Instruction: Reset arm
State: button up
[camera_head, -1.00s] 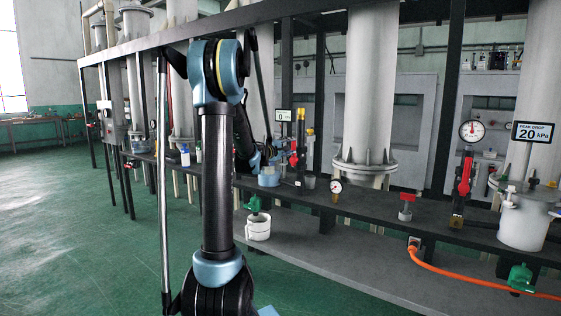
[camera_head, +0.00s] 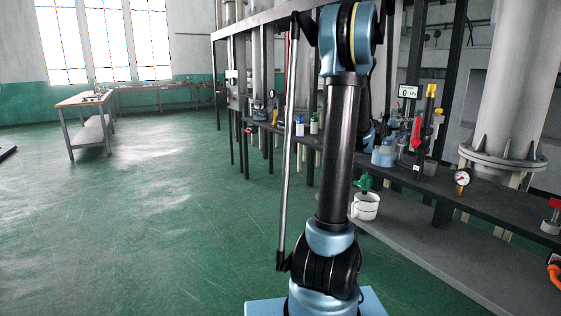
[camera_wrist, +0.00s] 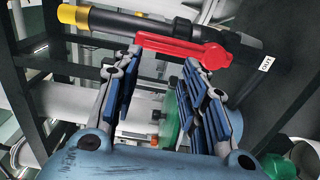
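My arm stands upright in the middle of the head view, bent at a high elbow, its forearm coming down behind the upper arm. My gripper is mostly hidden there behind the arm. In the wrist view, my gripper (camera_wrist: 163,68) is open, its two blue-padded fingers apart with nothing held between them. Beyond the fingertips is a black pipe with a yellow end (camera_wrist: 75,15) and a red lever (camera_wrist: 185,48). This red lever also shows in the head view (camera_head: 416,133), just right of my arm.
A dark shelf (camera_head: 490,207) with a pressure gauge (camera_head: 462,177) runs along the right. Open green floor (camera_head: 160,220) lies left, with a workbench (camera_head: 85,101) farther back.

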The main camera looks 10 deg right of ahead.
jog(key=s+a+f+m+g+y, duration=0.1)
jog(key=s+a+f+y, duration=0.4)
jog(key=a, duration=1.2)
jog(key=s+a+f+m+g+y, duration=0.1)
jog(key=s+a+f+y, duration=0.5)
jog(key=s+a+f, duration=0.6)
jog(key=s+a+f+m+g+y, duration=0.2)
jog(key=s+a+f+y, duration=0.3)
jog(key=s+a, duration=1.2)
jog(key=a+f, duration=0.3)
jog(key=a, duration=0.1)
jog(key=shift+a+f+g+y, duration=0.2)
jog(key=shift+a+g+y, duration=0.1)
jog(key=shift+a, duration=0.05)
jog(key=shift+w+f, duration=0.2)
jog(key=shift+w, duration=0.25)
